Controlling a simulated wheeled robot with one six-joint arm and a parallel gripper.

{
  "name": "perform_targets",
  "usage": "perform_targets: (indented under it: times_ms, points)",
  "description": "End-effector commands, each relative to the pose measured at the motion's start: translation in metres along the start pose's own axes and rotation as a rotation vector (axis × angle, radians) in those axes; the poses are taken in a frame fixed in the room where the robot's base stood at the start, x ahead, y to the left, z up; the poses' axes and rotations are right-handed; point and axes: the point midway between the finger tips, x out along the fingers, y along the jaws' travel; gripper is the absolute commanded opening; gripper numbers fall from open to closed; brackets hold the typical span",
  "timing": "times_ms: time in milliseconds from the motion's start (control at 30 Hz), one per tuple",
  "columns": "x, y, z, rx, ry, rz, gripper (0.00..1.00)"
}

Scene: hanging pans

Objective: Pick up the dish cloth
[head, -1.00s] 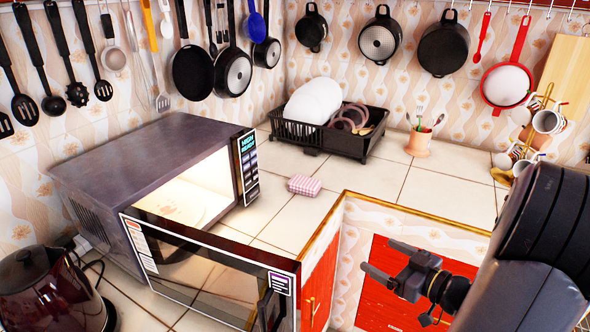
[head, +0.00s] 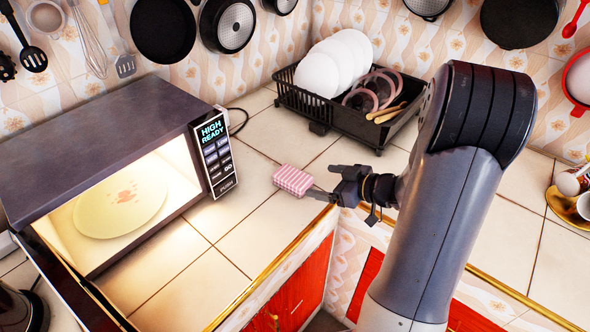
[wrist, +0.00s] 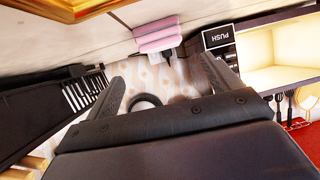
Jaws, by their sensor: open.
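The dish cloth (head: 293,180) is a small folded pink-and-white checked block lying on the tiled counter between the microwave and the dish rack. It also shows in the wrist view (wrist: 158,38), at the top centre. My gripper (head: 322,181) is open and empty, just to the right of the cloth in the head view. In the wrist view its two fingers (wrist: 165,78) are spread apart, with the cloth beyond them and roughly between their lines. I cannot tell how high the fingers are above the counter.
The open, lit microwave (head: 110,100) stands left of the cloth. A black dish rack (head: 340,125) with plates is behind it. The counter's gold front edge (head: 270,285) runs below. Pans (head: 228,23) hang above. Bare tiles (head: 200,268) lie in front of the microwave.

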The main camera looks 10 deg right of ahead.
Motion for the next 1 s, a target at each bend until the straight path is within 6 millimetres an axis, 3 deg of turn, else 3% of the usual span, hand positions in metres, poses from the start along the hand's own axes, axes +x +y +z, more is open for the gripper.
perform_targets:
  times_ms: [200, 467, 733, 1000]
  points:
    - [0.034, -0.001, 0.001, -0.001, -0.001, -0.005, 0.85]
    - [0.055, -0.001, 0.001, 0.000, 0.000, -0.002, 0.85]
    - [0.093, -0.004, 0.002, 0.000, 0.000, -0.004, 0.85]
    - [0.103, -0.003, 0.002, -0.001, 0.000, 0.000, 0.85]
